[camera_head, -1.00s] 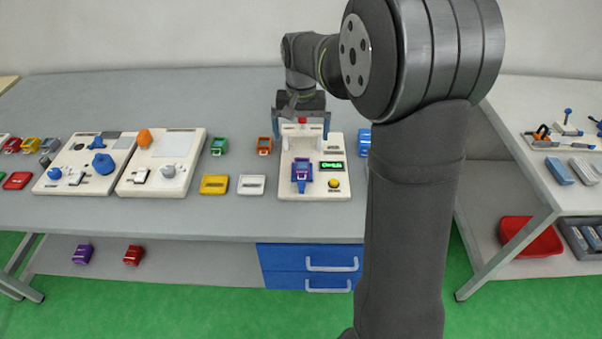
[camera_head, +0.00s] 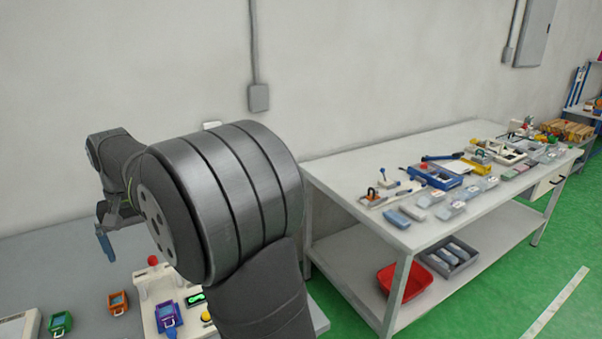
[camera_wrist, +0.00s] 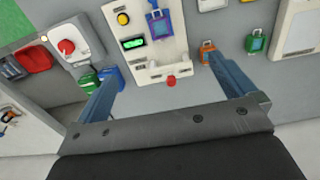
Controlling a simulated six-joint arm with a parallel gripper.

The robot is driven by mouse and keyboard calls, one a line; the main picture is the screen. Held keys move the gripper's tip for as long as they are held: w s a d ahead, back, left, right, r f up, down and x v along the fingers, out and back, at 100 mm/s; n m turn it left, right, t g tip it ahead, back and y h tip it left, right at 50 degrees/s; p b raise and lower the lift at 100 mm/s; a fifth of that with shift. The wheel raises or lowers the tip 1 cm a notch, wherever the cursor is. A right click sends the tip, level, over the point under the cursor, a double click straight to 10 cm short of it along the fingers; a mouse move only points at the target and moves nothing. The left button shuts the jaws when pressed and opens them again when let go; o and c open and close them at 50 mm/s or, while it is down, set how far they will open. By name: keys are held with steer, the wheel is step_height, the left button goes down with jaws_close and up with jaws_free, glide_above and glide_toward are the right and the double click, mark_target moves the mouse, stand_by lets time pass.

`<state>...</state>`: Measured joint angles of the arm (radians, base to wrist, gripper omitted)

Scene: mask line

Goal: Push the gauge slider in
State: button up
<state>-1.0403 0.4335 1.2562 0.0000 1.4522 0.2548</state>
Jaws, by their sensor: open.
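The gauge board (camera_wrist: 145,62) is a white panel with a purple framed device (camera_wrist: 160,22), a lit green display (camera_wrist: 133,43) and a yellow button (camera_wrist: 123,18). A red knob (camera_wrist: 171,82) is at its edge nearest my gripper in the wrist view. I cannot tell for sure which part is the slider. My gripper (camera_wrist: 165,63) is open and empty, its blue fingers apart, with the board beyond and between them. In the head view my gripper (camera_head: 105,238) is up and left of the red knob (camera_head: 153,260); my arm hides part of the board.
An orange device (camera_head: 118,303) and a green device (camera_head: 60,323) lie left of the board. In the wrist view, a panel with a red dial (camera_wrist: 66,47) is at the left. A second table (camera_head: 350,180) with many parts stands right, with a red bin (camera_head: 405,282) below.

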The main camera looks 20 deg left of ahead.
mark_target(170, 329)
steer(key=shift+f, duration=0.1)
steer(key=c, duration=1.2)
steer(key=s+a+f+n+h, duration=0.35)
steer(key=f+n, duration=0.25)
steer(key=n, duration=0.3)
steer(key=shift+c, duration=0.2)
steer(key=shift+h, duration=0.45)
steer(key=x, duration=1.7)
steer(key=shift+s+d+r, duration=0.15)
steer(key=shift+s+d, duration=0.05)
steer(key=shift+d, duration=0.15)
jaws_close()
